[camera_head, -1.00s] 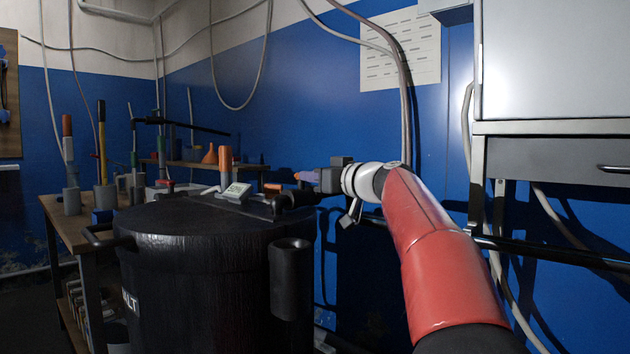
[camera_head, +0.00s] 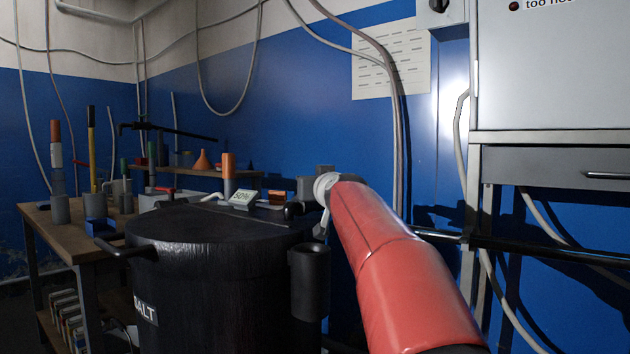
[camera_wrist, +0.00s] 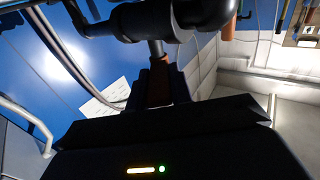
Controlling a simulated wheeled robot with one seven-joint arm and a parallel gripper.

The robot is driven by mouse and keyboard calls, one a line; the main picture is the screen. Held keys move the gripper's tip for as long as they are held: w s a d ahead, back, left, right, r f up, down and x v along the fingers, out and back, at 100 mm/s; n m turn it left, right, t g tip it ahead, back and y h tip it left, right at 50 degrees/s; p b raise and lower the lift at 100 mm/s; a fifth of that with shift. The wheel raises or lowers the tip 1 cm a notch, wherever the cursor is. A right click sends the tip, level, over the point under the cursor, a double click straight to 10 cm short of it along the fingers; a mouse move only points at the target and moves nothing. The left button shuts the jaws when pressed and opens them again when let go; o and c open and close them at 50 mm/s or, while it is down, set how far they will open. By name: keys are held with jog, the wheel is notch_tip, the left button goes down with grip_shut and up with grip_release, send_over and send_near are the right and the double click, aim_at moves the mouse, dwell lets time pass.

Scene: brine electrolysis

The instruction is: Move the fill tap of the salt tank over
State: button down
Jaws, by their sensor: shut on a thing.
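The salt tank (camera_head: 215,265) is a large black drum with a side handle and a partly visible "SALT" label. My gripper (camera_wrist: 160,92) is shut on this handle, one dark finger on each side. In the head view my red arm and wrist hide most of the gripper and handle.
A wooden bench (camera_head: 62,228) with coloured sticks in holders stands left. A small display (camera_head: 242,198) and an orange-topped post (camera_head: 228,173) show at the lid's back. A black cylinder (camera_head: 310,280) hangs on the tank's right side. A grey cabinet (camera_head: 550,75) is at right.

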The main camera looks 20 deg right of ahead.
dwell(0.3)
jog(key=c, duration=1.2)
grip_release()
jog(key=shift+c, duration=0.2)
